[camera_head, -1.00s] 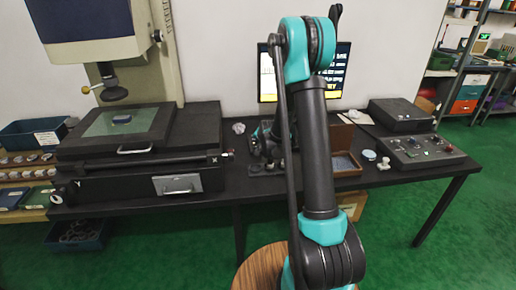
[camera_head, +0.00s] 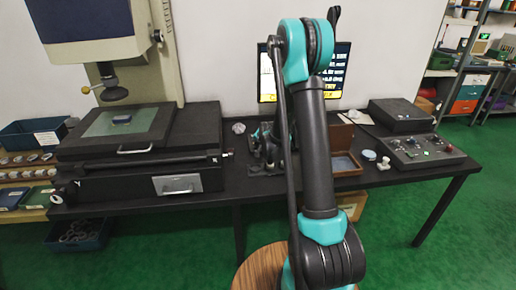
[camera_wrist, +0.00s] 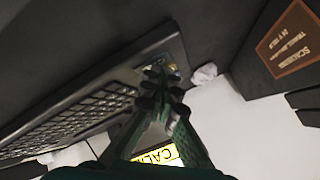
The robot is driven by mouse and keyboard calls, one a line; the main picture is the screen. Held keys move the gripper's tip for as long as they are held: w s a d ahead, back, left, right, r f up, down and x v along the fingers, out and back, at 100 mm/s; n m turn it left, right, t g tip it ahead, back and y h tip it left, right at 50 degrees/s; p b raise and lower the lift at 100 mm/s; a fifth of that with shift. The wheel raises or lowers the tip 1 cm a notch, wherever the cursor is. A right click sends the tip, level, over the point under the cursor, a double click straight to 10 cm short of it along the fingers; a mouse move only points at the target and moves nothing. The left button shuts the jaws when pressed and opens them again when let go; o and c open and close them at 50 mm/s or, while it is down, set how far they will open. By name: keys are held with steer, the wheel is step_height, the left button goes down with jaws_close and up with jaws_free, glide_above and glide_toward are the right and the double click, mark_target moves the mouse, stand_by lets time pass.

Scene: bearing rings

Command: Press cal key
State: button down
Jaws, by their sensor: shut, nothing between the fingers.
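My gripper (camera_wrist: 160,78) is shut and empty in the wrist view. Its dark fingertips are over the far end of a dark keyboard (camera_wrist: 85,112). A small pale yellow-green patch (camera_wrist: 147,70) shows beside the fingertips; I cannot tell whether it is the cal key or whether they touch it. My gripper in the head view is partly hidden among dark parts by the arm.
A control box (camera_head: 420,151) with knobs and a lit green spot is at the right of the table, by a dark box (camera_head: 400,115). An open wooden case (camera_head: 346,162) lies right of my arm. A large measuring machine (camera_head: 140,150) fills the left.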

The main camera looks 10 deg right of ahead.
steer(key=shift+r, duration=0.75)
steer(key=shift+r, duration=0.1)
steer(key=shift+r, duration=2.45)
